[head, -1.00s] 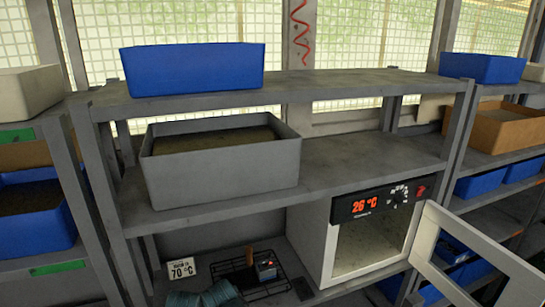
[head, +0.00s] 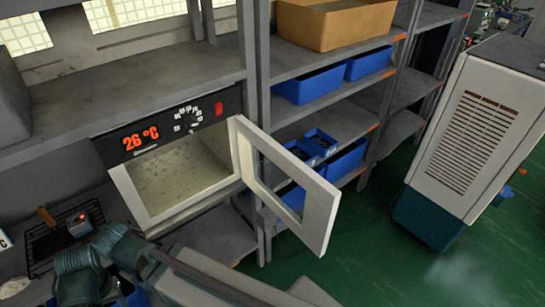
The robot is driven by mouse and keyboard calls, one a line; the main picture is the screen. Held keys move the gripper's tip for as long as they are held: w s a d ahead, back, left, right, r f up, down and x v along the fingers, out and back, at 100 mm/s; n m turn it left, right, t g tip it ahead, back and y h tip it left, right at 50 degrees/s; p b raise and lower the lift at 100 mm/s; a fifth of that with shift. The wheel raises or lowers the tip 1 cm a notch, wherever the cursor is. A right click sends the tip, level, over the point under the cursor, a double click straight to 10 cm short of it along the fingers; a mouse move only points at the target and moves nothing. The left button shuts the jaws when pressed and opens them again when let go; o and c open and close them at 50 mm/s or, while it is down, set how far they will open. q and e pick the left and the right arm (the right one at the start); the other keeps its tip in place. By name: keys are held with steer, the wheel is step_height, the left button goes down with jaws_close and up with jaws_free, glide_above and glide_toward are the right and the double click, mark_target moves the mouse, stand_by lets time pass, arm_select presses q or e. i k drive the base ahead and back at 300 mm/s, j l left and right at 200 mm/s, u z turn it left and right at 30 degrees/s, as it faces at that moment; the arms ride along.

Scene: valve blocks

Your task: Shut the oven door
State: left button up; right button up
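The oven (head: 170,205) stands on a lower shelf at the left of the head view. Its black front panel (head: 165,128) shows a red "26 °C", a dial and a red switch. The oven door (head: 318,215) is white with a window. It is hinged at the oven's right side and stands wide open, swung out to the right. The inside that shows looks empty. Neither gripper shows. Teal and grey links, which look like parts of my own arm, cross the bottom left below the oven, apart from the door in the picture.
A wire rack (head: 48,246) with a small block (head: 80,223) lies left of the oven. Shelves with blue bins (head: 310,87) and a tan bin (head: 336,24) stand behind the door. A white and teal cabinet (head: 470,130) stands right. Green floor (head: 390,270) between is clear.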

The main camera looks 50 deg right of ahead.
mark_target(322, 199)
steer(key=k+l, duration=0.1)
steer(key=l, duration=0.25)
steer(key=l+u, duration=0.1)
steer(key=l, duration=0.25)
steer(key=k+l+u, duration=0.1)
steer(key=l, duration=0.25)
steer(key=k+l+u, duration=0.15)
steer(key=k+l, duration=0.15)
steer(key=k, duration=0.15)
steer(key=k+u, duration=0.15)
steer(key=k, duration=0.35)
steer(key=k+l, duration=0.1)
steer(key=l, duration=0.2)
steer(key=k+l+z, duration=0.15)
steer(key=l, duration=0.2)
steer(key=k+l, duration=0.1)
steer(key=l, duration=0.2)
steer(key=k+l+z, duration=0.1)
steer(key=l, duration=0.25)
